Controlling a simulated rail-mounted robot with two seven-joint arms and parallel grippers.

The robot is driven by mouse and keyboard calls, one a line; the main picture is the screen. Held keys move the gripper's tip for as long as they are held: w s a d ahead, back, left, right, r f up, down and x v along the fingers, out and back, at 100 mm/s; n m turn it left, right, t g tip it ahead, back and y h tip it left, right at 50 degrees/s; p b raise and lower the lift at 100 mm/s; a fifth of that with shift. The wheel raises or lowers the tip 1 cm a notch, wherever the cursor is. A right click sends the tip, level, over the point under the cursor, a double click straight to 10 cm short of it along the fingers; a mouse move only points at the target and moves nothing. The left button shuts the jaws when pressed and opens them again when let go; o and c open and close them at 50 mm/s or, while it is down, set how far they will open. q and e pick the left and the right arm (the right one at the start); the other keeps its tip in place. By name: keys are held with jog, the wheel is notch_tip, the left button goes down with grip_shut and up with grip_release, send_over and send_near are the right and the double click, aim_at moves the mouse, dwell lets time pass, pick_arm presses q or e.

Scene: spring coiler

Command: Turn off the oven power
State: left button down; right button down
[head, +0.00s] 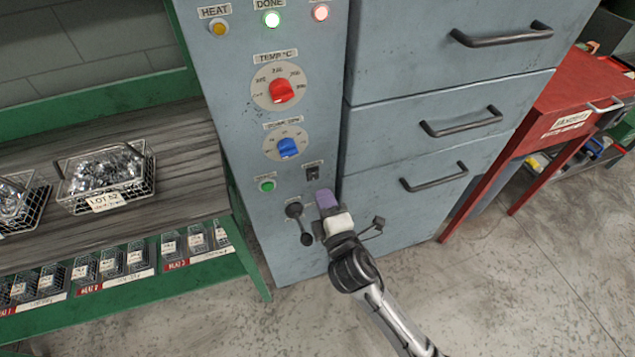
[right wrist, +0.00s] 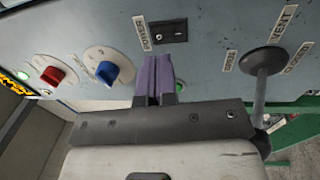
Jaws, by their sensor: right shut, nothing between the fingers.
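The oven's grey-blue control panel (head: 225,120) carries a small black power switch (head: 312,172). In the right wrist view the switch (right wrist: 167,31) is a dark rocker beside a label reading POWER. Its rocker position is too small to tell. My right gripper (head: 325,197) has purple fingers and is shut with nothing in it. It is just below the switch in the head view. My left gripper is out of view.
A red temperature dial (head: 281,91), a blue dial (head: 288,147) and a green button (head: 267,185) are on the panel. A black vent lever (head: 300,224) is just left of my right gripper. Drawers with handles (head: 434,176) stand right. Wire baskets (head: 105,178) sit on the left bench.

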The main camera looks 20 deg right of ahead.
aim_at(314, 173)
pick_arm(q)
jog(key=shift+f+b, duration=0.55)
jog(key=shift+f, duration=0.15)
pick_arm(e)
jog(key=shift+w+d+r, duration=0.1)
jog(key=shift+w+r, duration=0.05)
jog(key=shift+w, duration=1.1)
jog(key=shift+w+r, duration=0.15)
jog(key=shift+w, duration=1.05)
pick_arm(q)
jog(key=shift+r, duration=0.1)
